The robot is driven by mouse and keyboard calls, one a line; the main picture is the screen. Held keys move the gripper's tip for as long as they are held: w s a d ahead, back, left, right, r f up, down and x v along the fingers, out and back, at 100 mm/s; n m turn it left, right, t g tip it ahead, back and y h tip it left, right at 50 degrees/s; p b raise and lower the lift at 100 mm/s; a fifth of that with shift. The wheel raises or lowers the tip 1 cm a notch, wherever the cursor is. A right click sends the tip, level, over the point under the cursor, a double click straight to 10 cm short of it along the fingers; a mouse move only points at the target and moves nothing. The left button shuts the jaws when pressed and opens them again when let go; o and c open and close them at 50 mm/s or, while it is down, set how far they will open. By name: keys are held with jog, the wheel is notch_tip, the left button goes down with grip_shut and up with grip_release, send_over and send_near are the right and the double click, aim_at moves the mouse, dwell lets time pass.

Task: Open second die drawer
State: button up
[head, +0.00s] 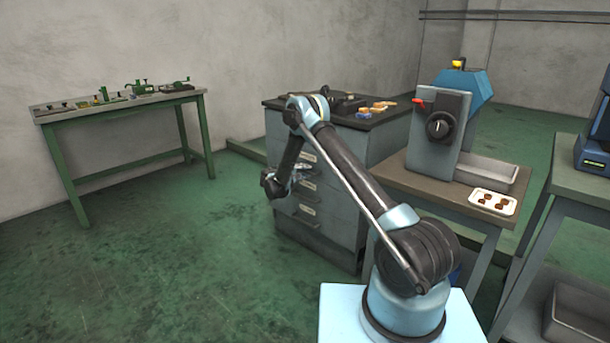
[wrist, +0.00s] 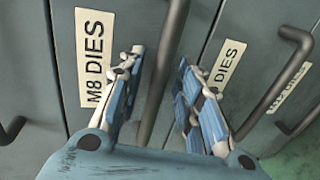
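The grey drawer cabinet (head: 325,215) stands left of the machine bench, with a column of labelled drawers that look shut. In the wrist view, turned sideways, a drawer front bears an "M8 DIES" label (wrist: 95,60) and a dark bar handle (wrist: 172,35). My gripper (wrist: 163,95) is open, with one finger on either side of this handle. The handle looks between or just beyond the fingers; contact cannot be told. My gripper (head: 297,177) also shows in the head view, at the cabinet front. My arm hides part of the drawers.
Other drawer handles show at the left (wrist: 10,130) and right (wrist: 292,75) of the wrist view. A bench with a grey machine (head: 438,125) and a white tray (head: 493,202) stands right. A green-legged table (head: 120,103) stands left. The floor between is clear.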

jog(key=shift+w+d, duration=0.1)
jog(key=shift+c, duration=0.6)
grip_shut()
jog(key=shift+d, duration=0.1)
